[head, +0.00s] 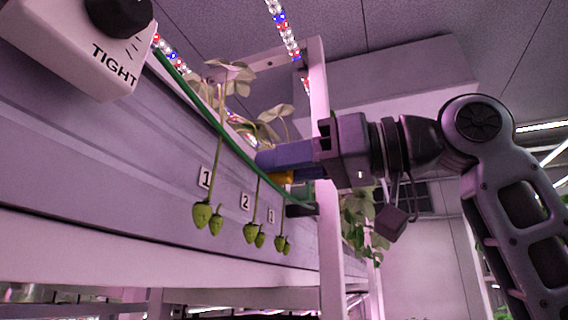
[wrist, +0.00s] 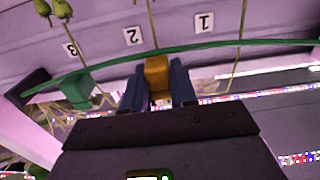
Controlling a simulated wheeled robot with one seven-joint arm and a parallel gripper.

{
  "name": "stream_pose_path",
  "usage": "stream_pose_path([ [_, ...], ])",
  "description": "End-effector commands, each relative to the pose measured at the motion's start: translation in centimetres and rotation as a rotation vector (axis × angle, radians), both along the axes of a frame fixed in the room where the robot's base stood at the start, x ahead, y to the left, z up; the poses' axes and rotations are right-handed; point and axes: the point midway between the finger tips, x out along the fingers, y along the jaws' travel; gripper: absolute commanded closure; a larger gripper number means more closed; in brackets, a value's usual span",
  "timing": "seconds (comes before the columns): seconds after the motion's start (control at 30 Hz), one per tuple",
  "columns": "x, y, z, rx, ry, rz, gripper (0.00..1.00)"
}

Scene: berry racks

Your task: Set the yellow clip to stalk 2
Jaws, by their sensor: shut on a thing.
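My gripper (wrist: 157,82) is shut on the yellow clip (wrist: 157,70), held between its two dark blue fingers. In the head view the clip (head: 284,178) shows just below the blue fingers, close to the green line (head: 238,148). In the wrist view the clip's tip is at the green line (wrist: 200,46), near where stalk 2 (wrist: 152,22) meets it; I cannot tell whether they touch. Label 2 (head: 245,201) is on the rack face beside stalk 2 (head: 258,200), whose green berries (head: 250,232) hang below the line.
Stalk 1 berries (head: 202,214) hang left, stalk 3 berries (head: 280,243) right. A green block (wrist: 78,90) sits on the line near label 3 (wrist: 69,49). A dark bracket (head: 300,209) is at the line's end. A "TIGHT" dial box (head: 75,50) is upper left. A post (head: 328,245) stands nearby.

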Motion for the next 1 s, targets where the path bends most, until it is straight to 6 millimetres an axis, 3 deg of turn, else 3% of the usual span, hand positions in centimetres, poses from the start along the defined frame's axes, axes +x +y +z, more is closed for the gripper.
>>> stream_pose_path([
  [0.1, 0.0, 0.0, 0.1, 0.001, -0.001, 0.000, 0.66],
  [0.43, -0.2, -0.6, 0.0, 0.001, -0.001, -0.001, 0.66],
  [0.8, -2.0, -5.9, -0.1, 0.002, -0.002, -0.002, 0.66],
  [1.0, -2.6, -7.3, 0.0, 0.001, -0.001, -0.001, 0.66],
])
